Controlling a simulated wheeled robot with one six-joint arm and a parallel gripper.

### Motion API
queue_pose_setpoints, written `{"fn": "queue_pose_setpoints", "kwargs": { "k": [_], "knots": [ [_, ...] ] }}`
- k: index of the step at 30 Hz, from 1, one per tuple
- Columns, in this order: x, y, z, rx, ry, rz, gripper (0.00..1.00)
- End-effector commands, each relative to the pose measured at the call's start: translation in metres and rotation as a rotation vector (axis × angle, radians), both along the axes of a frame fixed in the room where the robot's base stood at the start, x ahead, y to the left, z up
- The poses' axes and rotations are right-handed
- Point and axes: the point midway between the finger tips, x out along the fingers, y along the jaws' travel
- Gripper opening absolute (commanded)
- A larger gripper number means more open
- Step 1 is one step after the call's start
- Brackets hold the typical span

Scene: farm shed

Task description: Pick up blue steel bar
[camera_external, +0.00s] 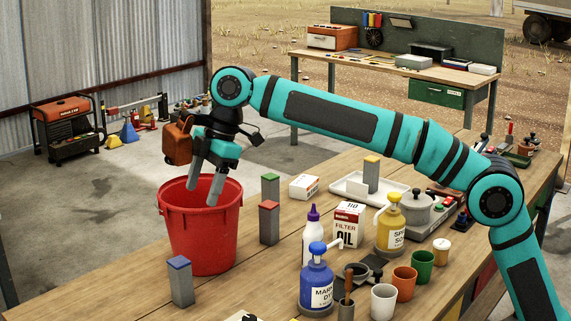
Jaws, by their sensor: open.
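The blue steel bar (180,285) is a short grey upright block with a blue top. It stands on the near left part of the wooden bench, in front of the red bucket (200,240). My gripper (201,196) points down over the bucket's mouth, with its two fingers apart and nothing between them. The fingertips are at or just inside the rim; their exact depth is hard to tell. My gripper is above and behind the blue-topped bar, apart from it.
Similar bars with red (269,225), green (270,188) and yellow (371,175) tops stand on the bench; the yellow-topped one is at the white tray (345,190). A blue pump bottle (316,285), a white bottle (312,238) and several cups crowd the right. Bare wood lies right of the blue-topped bar.

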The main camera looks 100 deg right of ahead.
Motion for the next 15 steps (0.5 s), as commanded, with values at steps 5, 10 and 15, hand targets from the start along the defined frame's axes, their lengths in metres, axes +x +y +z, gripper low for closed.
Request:
{"fn": "queue_pose_setpoints", "kwargs": {
  "k": [5, 10, 15],
  "knots": [
    [0.023, -0.022, -0.025, 0.014, 0.062, 0.059, 0.63],
    [0.031, -0.031, -0.036, 0.023, 0.090, 0.089, 0.63],
    [0.034, -0.031, -0.047, 0.026, 0.098, 0.097, 0.63]
  ]
}}
